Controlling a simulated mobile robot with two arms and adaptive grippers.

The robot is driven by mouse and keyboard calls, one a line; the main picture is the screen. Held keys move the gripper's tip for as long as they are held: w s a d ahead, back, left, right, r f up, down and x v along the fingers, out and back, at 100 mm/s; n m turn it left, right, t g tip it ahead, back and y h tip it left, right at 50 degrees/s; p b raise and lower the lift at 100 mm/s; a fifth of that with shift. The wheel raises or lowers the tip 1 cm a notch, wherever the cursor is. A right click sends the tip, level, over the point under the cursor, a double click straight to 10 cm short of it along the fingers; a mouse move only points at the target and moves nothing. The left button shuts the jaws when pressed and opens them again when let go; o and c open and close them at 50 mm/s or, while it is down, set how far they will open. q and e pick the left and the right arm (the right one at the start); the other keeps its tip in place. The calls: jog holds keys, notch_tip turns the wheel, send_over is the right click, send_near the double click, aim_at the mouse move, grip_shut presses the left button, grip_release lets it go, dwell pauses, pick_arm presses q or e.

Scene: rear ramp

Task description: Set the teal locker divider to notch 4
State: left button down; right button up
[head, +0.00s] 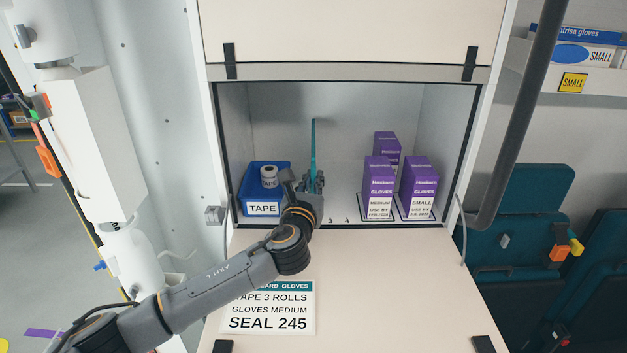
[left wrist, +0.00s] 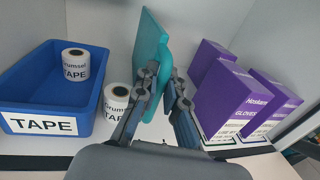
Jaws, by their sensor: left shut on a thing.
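The teal locker divider (head: 313,142) stands upright inside the open locker, left of the middle, seen nearly edge-on in the head view. In the left wrist view the divider (left wrist: 151,45) rises between the two fingers. My left gripper (head: 315,182) is shut on the divider's lower front part; the fingers (left wrist: 163,82) lie on either side of it. Small dark marks (head: 339,220) show on the locker's front edge to the right of the gripper. I cannot read the notch numbers, and the gripper hides the divider's foot. My right gripper is not in view.
A blue TAPE bin (head: 249,185) holding a tape roll (head: 269,175) stands left of the divider. Another roll (left wrist: 116,97) stands between bin and gripper. Several purple glove boxes (head: 379,190) stand to the right. Some floor between the divider and these boxes is clear.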

pick_arm(q)
jog(key=d, duration=0.8)
jog(key=shift+d, duration=0.2)
jog(key=c, duration=1.6)
grip_release()
jog(key=shift+s, duration=0.1)
jog(key=shift+o, duration=0.8)
jog(key=shift+d, duration=0.2)
